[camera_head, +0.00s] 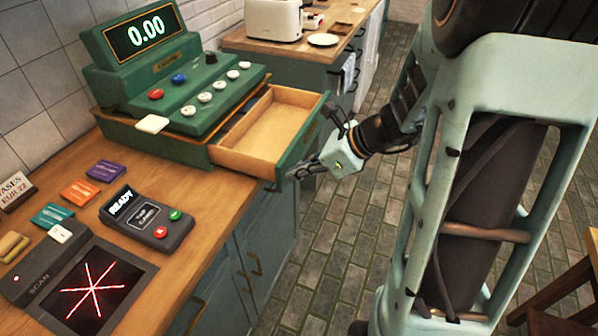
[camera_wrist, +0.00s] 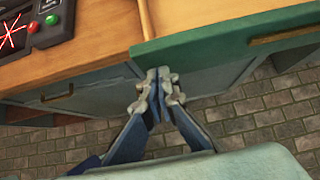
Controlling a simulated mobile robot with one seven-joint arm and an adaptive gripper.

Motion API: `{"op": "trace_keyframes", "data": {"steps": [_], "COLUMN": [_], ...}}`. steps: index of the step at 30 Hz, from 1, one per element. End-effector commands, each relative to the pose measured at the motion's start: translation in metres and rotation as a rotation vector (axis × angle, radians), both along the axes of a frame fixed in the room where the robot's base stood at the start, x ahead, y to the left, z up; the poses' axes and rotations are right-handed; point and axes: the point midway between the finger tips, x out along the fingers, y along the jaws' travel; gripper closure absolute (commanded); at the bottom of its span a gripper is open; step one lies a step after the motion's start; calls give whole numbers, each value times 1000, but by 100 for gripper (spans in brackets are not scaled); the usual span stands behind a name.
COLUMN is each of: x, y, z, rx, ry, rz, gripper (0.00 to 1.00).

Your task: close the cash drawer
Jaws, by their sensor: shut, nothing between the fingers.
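The green cash register (camera_head: 185,80) stands on the wooden counter at the left in the head view. Its cash drawer (camera_head: 262,137) is pulled well out to the right, past the counter edge, and its wooden inside looks empty. My gripper (camera_head: 297,174) is shut and empty at the near lower corner of the drawer front. In the wrist view, my gripper (camera_wrist: 160,85) points at the lower edge of the green drawer front (camera_wrist: 215,52), close to its left end. I cannot tell whether the fingertips touch it.
A card terminal (camera_head: 147,217), a scanner (camera_head: 90,285) and several coloured cards lie on the counter (camera_head: 190,262) in front of the register. Cabinet doors (camera_head: 262,245) are below. A second counter with a toaster (camera_head: 273,18) and plate (camera_head: 323,40) is behind. The brick floor (camera_head: 330,255) is clear.

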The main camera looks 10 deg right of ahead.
Motion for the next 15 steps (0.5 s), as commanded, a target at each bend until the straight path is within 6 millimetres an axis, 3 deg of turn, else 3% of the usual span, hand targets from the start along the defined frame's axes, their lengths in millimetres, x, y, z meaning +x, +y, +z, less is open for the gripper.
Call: {"op": "trace_keyframes", "data": {"steps": [8, 15], "x": [13, 48], "y": [19, 70], "z": [0, 0], "rx": [0, 1], "ry": [0, 0], "rz": [6, 8], "gripper": [100, 100]}}
